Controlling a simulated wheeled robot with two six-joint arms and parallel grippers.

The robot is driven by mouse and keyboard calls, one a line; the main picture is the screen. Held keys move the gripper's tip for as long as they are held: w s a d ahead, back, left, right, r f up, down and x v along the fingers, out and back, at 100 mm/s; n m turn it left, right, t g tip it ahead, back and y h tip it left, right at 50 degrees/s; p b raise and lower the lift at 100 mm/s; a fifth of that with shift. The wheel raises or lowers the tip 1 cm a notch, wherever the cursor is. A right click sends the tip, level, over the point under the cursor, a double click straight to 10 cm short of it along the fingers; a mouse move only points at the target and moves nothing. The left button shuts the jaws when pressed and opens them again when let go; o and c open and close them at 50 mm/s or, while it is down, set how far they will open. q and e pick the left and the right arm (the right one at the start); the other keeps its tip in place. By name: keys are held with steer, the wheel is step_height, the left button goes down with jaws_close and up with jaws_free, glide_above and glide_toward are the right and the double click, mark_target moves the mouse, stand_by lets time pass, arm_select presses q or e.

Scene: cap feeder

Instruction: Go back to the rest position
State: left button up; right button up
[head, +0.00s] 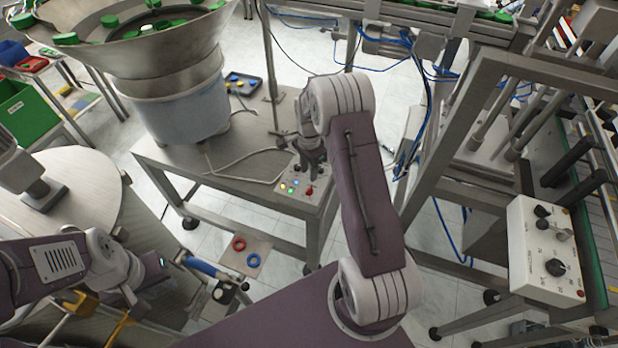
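My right arm reaches from the bottom centre up to the feeder's table. Its gripper (312,170) hangs just above a small control panel (300,188) with lit buttons and a red knob. The fingers are small and dark; whether they touch the panel or are open cannot be made out. My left arm comes in low from the left. Its gripper (150,285) is at the lower left, beside the round metal table, and its fingers are hard to make out. I see no object clearly held by either gripper.
A bowl feeder (170,60) with green caps stands on the metal table (230,180). A round steel table (75,190) is at left. A machine frame (450,130) and a white switch box (545,255) stand at right. A board with red and blue rings (245,252) lies low.

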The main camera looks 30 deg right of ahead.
stand_by(0.4)
steer(key=s+a+r+n+t, duration=0.2)
steer(key=s+a+r+n, duration=0.15)
steer(key=a+r, duration=0.6)
steer(key=s+a+n, duration=0.1)
steer(key=s+n, duration=1.1)
steer(key=s, duration=0.3)
steer(key=shift+s+a+f+g, duration=0.2)
steer(key=shift+a+f+g, duration=0.05)
steer(key=shift+f+g, duration=0.2)
steer(key=shift+s, duration=0.1)
